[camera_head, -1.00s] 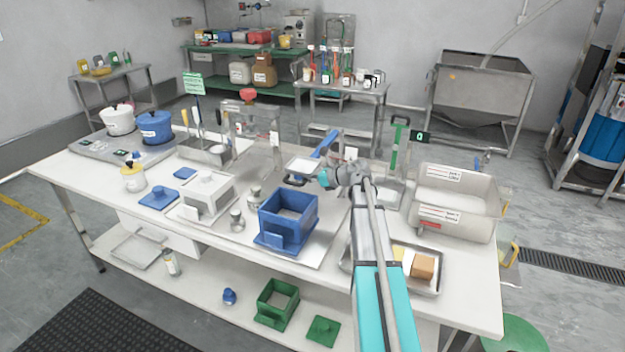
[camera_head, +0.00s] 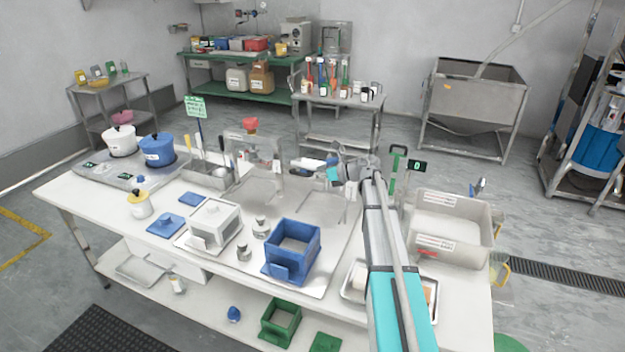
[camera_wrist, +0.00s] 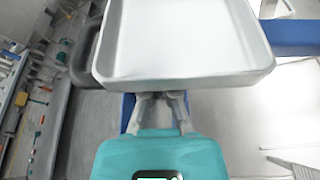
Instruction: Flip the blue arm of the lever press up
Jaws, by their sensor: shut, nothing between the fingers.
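The blue arm of the lever press shows in the wrist view as a blue bar (camera_wrist: 300,38) at the upper right, with more blue below the pan. A white shallow pan (camera_wrist: 185,45) fills the top middle there, right in front of my gripper (camera_wrist: 160,98). My gripper's fingers are together and empty, close to the pan's near edge; I cannot tell if they touch it. In the head view the white pan (camera_head: 308,162) sits beside my teal wrist (camera_head: 333,174). My wrist and arm hide most of the press there, so the blue arm's angle is unclear.
A blue open box (camera_head: 292,250) and a white box (camera_head: 215,222) stand on the table in front. A green handle (camera_head: 396,165) and a large bin (camera_head: 450,225) are to the right.

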